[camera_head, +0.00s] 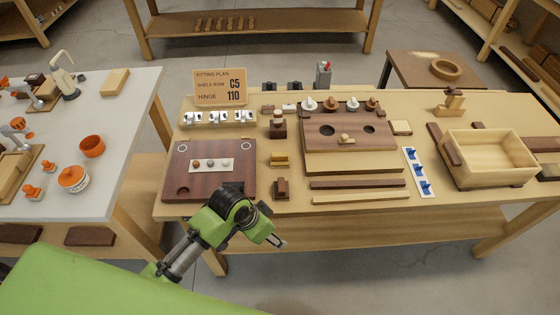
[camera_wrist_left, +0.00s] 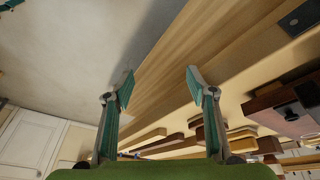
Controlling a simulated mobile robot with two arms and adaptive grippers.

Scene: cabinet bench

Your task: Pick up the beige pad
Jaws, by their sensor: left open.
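A small square beige pad (camera_head: 401,127) lies flat on the wooden bench, just right of the dark board with round holes. I cannot make it out for certain in the left wrist view. My left gripper (camera_head: 279,242) is in front of the bench's front edge, left of the pad and well apart from it. In the left wrist view its two fingers (camera_wrist_left: 159,83) are spread with nothing between them. My right gripper is in neither view.
The dark holed board (camera_head: 350,128) stands left of the pad, and a blue-hooked white strip (camera_head: 418,172) lies in front of it. Wooden strips (camera_head: 358,184) lie near the front edge. A wooden box (camera_head: 488,157) stands to the right.

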